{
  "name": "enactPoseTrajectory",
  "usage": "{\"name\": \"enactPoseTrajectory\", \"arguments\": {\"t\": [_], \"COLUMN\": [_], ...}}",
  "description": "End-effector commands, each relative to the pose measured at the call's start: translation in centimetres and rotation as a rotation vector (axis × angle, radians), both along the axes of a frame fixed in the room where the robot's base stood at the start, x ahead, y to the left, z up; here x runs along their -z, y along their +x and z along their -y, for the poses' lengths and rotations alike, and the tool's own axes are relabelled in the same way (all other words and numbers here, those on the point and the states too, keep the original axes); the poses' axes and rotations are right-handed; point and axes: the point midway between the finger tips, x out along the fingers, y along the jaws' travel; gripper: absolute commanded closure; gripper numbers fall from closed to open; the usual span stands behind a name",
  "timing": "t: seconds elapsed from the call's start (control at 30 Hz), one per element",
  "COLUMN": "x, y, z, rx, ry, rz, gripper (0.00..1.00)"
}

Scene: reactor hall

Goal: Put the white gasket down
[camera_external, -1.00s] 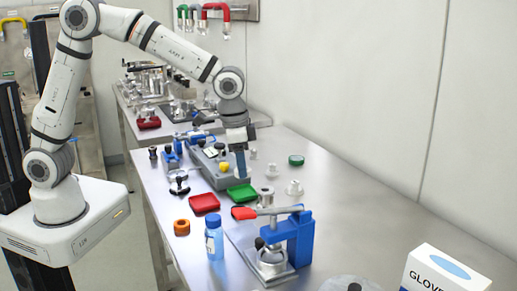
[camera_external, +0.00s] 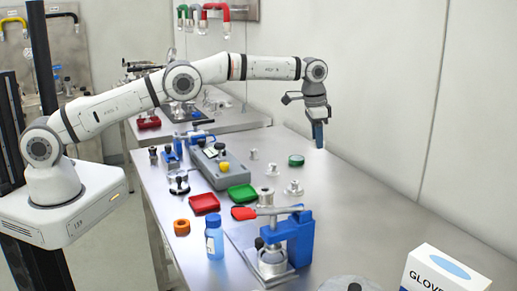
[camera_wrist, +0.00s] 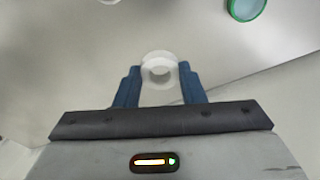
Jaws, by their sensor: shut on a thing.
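The white gasket (camera_wrist: 158,66) is a pale ring between the two blue fingertips of my gripper (camera_wrist: 159,84) in the wrist view. My gripper is shut on it. In the external view my gripper (camera_external: 318,136) points down above the back part of the steel table (camera_external: 345,185), near the wall and to the right of the green round lid (camera_external: 296,160). The gasket cannot be made out there. In the wrist view the table surface lies below the gasket with a gap that I cannot judge.
The green lid also shows in the wrist view (camera_wrist: 245,8). Small white parts (camera_external: 293,188), a green tray (camera_external: 242,193), a red tray (camera_external: 205,203) and a blue press (camera_external: 293,240) stand left and forward. The table's right side is largely clear up to the glove box (camera_external: 440,270).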

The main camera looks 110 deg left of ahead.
Motion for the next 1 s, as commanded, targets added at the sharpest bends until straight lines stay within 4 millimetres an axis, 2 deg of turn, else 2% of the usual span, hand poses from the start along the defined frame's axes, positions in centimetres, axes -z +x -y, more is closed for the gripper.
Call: {"name": "enactPoseTrajectory", "arguments": {"t": [0.1,0.3,0.37,0.53,0.63,0.87,1.0], "x": [0.6,1.3,1.8,5.1,6.3,8.2,10.0], "y": [-0.5,-1.2,-1.3,-1.4,-1.4,-1.3,-1.4], "z": [-2.1,-3.8,-4.0,-4.1,-4.1,-4.1,-4.0], "rx": [0.0,0.004,0.004,0.005,0.005,0.005,0.005], "ry": [0.001,0.001,0.001,0.0,0.0,0.0,0.0], "rz": [0.002,0.003,0.004,0.0,0.0,0.002,0.0], "gripper": [0.85,0.85,0.85,0.85,0.85,0.85,0.85]}}
